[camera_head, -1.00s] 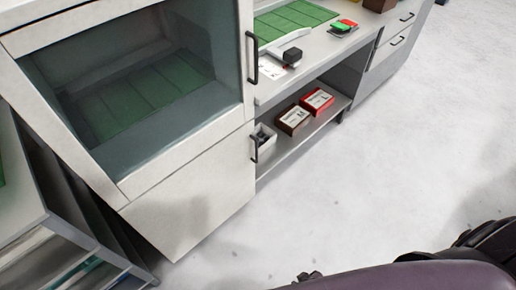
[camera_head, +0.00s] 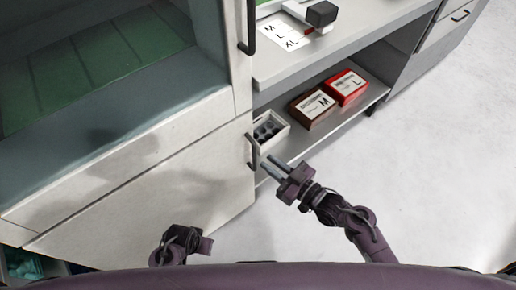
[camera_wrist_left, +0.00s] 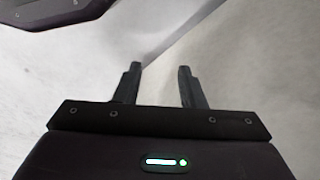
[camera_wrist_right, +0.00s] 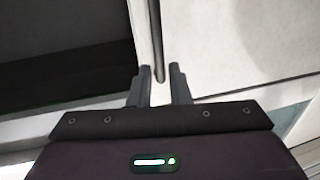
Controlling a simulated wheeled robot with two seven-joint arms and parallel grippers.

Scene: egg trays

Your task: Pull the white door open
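The white door (camera_head: 150,190) is the lower cabinet front at the left of the head view, and it looks closed. Its dark vertical handle (camera_head: 253,152) is at the door's right edge. My right gripper (camera_head: 268,165) is just right of and slightly below the handle, fingers pointing at it. In the right wrist view the handle (camera_wrist_right: 158,62) lies between the open fingertips of this gripper (camera_wrist_right: 157,74), without visible grip. My left gripper (camera_wrist_left: 157,72) is open and empty in the left wrist view; in the head view only its dark wrist shows, low at centre-left.
Above the door is a glass-fronted cabinet (camera_head: 170,112) with its own dark handle (camera_head: 247,28). To the right, an open shelf (camera_head: 330,128) holds a white box (camera_head: 282,136), a brown box (camera_head: 312,108) and a red box (camera_head: 345,88). The floor (camera_head: 440,170) at the right is clear.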

